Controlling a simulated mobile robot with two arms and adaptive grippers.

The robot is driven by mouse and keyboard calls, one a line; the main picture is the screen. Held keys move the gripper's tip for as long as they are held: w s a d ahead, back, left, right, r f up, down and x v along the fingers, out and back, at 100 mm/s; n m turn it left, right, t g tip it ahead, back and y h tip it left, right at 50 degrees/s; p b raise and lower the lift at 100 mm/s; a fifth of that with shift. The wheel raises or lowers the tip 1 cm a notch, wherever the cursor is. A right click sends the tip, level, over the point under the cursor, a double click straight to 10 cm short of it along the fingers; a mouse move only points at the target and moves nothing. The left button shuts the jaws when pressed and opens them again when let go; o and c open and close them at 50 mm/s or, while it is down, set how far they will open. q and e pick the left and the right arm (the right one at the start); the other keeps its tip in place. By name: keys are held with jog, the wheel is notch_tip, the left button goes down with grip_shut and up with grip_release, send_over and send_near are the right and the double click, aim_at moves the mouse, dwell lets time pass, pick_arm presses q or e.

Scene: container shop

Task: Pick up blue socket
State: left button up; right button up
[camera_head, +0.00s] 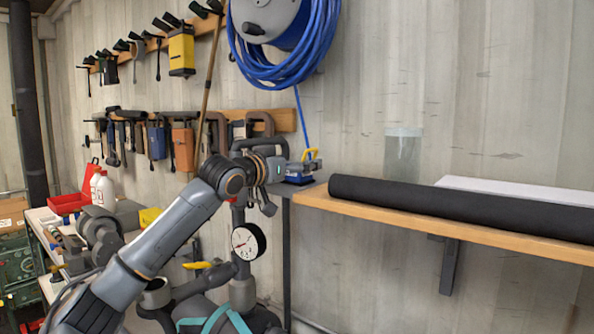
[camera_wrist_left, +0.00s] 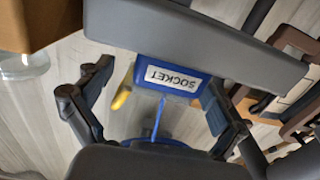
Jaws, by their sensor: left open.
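The blue socket (camera_head: 299,178) sits at the end of a grey shelf in the middle of the head view, with a yellow part on top. In the left wrist view the blue socket (camera_wrist_left: 170,75) shows its white label reading "SOCKET" in the middle. My left gripper (camera_head: 273,182) is just left of it in the head view. In the wrist view my left gripper (camera_wrist_left: 158,84) is open, with one finger on each side of the socket. I cannot tell whether the fingers touch it. My right gripper is not in view.
A wooden shelf (camera_head: 480,235) with a black roll (camera_head: 450,203) stands right of the socket. A blue hose reel (camera_head: 285,45) hangs above. Clamps and a yellow tool (camera_head: 182,50) hang on the wall. A pressure gauge (camera_head: 248,241) is below my gripper.

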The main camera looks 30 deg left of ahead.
pick_arm(q)
jog(key=shift+c, duration=1.3)
jog(key=shift+s, duration=0.1)
jog(key=c, duration=1.4)
jog(key=shift+s+r, duration=0.1)
jog(key=shift+r, duration=0.25)
jog(key=shift+c, duration=1.4)
jog(key=shift+f, duration=0.1)
jog(key=shift+w, duration=0.2)
